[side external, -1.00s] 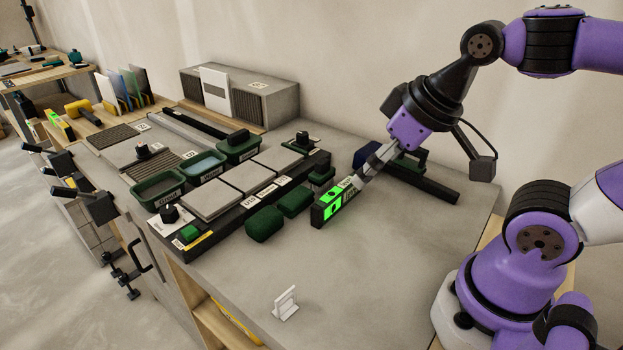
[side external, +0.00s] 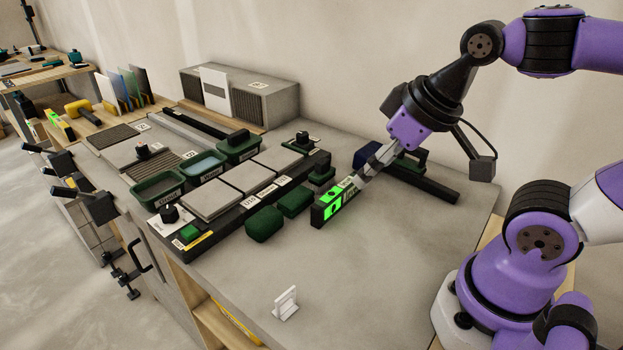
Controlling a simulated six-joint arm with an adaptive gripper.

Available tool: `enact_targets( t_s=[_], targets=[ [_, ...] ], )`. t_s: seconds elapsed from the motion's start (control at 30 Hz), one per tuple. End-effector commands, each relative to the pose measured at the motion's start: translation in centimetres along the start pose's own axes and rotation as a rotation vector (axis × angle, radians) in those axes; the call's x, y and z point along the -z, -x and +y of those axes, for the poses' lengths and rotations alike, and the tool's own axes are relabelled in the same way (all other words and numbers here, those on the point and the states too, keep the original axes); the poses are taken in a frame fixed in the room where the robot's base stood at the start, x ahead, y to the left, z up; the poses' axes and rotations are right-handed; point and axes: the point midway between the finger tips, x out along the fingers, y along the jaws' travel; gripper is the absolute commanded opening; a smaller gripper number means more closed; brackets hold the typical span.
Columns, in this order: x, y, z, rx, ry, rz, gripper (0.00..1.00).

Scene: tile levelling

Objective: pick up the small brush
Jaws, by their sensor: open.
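My gripper (side external: 364,173) is at the centre right, pointing down and to the left, with its fingers open. Its tips are close to the upper end of a black and bright green spirit level (side external: 331,206); I cannot tell whether they touch it. I cannot make out a small brush for certain. A dark blue thing (side external: 361,158) beside the fingers and a green and black tool behind them are partly hidden by my gripper.
Two dark green pads (side external: 264,223) lie left of the level. Grey tiles (side external: 215,200) sit on a black-edged board, with green trays (side external: 207,167) behind. A dark bar (side external: 425,184) lies right of my gripper. A small white stand (side external: 286,303) is in front, with clear bench around it.

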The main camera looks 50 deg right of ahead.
Motion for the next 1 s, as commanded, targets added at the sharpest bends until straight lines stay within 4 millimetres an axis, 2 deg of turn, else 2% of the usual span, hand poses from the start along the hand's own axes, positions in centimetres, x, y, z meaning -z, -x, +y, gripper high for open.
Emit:
enact_targets(
  t_s=[0.13, 0.23, 0.37, 0.5, 0.57, 0.7, 0.9, 1.0],
  targets=[
    [0.2, -0.5, 0.1, 0.003, 0.02, -0.002, 0.73],
    [1.0, -2.4, 0.3, 0.024, 0.093, -0.002, 0.73],
    [2.4, -6.7, 0.7, 0.113, 0.235, 0.042, 0.73],
    [3.9, -11.1, 1.6, 0.226, 0.301, 0.196, 0.73],
    [4.5, -12.5, 2.6, 0.246, 0.287, 0.289, 0.73],
    [5.6, -14.4, 6.2, 0.197, 0.182, 0.503, 0.73],
    [5.4, -15.2, 11.3, 0.044, 0.031, 0.661, 0.73],
    [5.4, -15.6, 12.3, 0.008, 0.003, 0.682, 0.73]
  ],
)
